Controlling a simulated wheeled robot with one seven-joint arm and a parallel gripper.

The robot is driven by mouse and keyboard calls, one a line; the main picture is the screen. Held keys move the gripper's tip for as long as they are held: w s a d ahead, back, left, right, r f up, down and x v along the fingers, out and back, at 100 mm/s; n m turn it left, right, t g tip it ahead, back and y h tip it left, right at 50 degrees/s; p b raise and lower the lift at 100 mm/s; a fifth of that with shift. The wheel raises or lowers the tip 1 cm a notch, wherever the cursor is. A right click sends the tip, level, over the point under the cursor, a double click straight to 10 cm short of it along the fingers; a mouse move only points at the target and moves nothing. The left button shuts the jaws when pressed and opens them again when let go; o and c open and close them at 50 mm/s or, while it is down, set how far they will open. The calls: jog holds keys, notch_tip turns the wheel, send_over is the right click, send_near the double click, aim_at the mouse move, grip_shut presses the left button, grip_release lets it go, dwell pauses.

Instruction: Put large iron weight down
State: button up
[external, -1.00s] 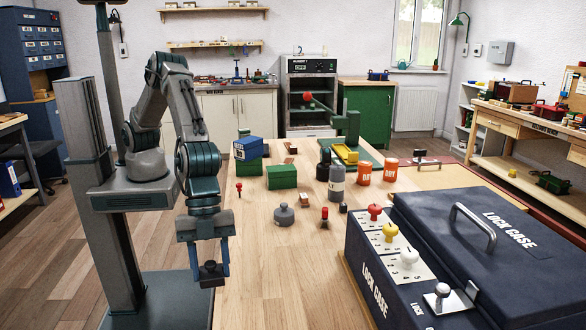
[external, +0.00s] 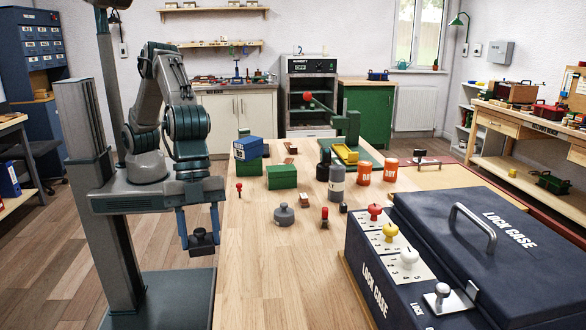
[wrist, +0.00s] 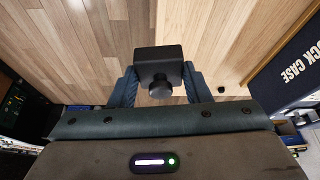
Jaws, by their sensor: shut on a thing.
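The large iron weight (external: 201,241), a dark squared block with a round knob, is held in my gripper (external: 199,236). The blue fingers are shut on it from both sides. It hangs in the air left of the workbench's (external: 255,285) near left edge, over the floor side. In the wrist view the weight (wrist: 158,58) sits between the fingertips of my gripper (wrist: 158,76), its knob facing the camera. Wood floor and bench top show beyond it.
A round grey knobbed weight (external: 284,215) stands on the bench, with a red-topped piece (external: 324,218) to its right. Green boxes (external: 282,177) and a grey bottle (external: 336,183) stand farther back. The lock case (external: 470,250) fills the right. The bench's near left part is clear.

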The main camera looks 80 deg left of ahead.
jog(key=w+a+n+t+b, duration=0.1)
jog(key=w+a+n, duration=0.1)
jog(key=w+a, duration=0.65)
jog(key=w+a+n+t, duration=0.1)
jog(key=w+a+n, duration=0.1)
jog(key=w+a, duration=0.65)
jog(key=w+a+n+y+b, duration=0.2)
jog(key=w+a+n, duration=0.3)
jog(key=w+a, duration=1.05)
jog(key=n+t+y, duration=0.2)
jog(key=n, duration=0.5)
send_over(315, 159)
jog(key=s, duration=0.1)
jog(key=f, duration=1.2)
jog(key=shift+s+d, duration=0.2)
jog(key=shift+d, duration=0.05)
jog(key=shift+f+p, duration=0.3)
jog(key=shift+f, duration=1.85)
jog(key=o, duration=1.3)
jog(key=shift+c, duration=0.2)
